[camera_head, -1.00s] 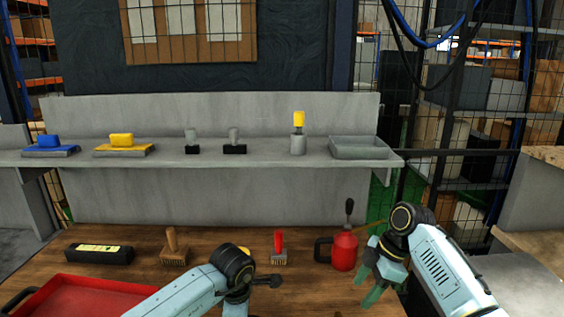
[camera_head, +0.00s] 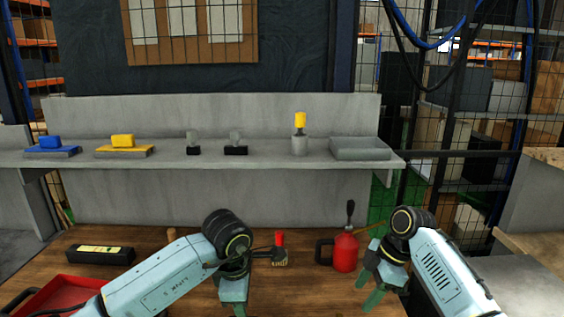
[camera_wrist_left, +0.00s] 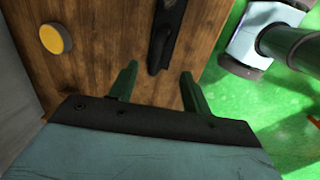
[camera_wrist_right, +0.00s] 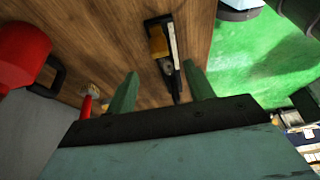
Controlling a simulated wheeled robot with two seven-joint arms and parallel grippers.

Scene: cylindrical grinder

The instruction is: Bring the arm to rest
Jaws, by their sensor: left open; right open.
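My left gripper (camera_head: 238,311) hangs down over the wooden table in the head view, its fingertips cut by the lower edge. In the left wrist view its green fingers (camera_wrist_left: 160,75) are apart, with a black handle-like thing (camera_wrist_left: 165,38) beyond and between them. My right gripper (camera_head: 367,290) points down at the table's right side, in front of the red can. In the right wrist view its fingers (camera_wrist_right: 163,76) are open, with a black and yellow tool (camera_wrist_right: 162,45) lying on the table beyond them. I see no object held in either gripper.
My left arm partly covers the tray. A grey shelf (camera_head: 270,156) with several small items stands behind.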

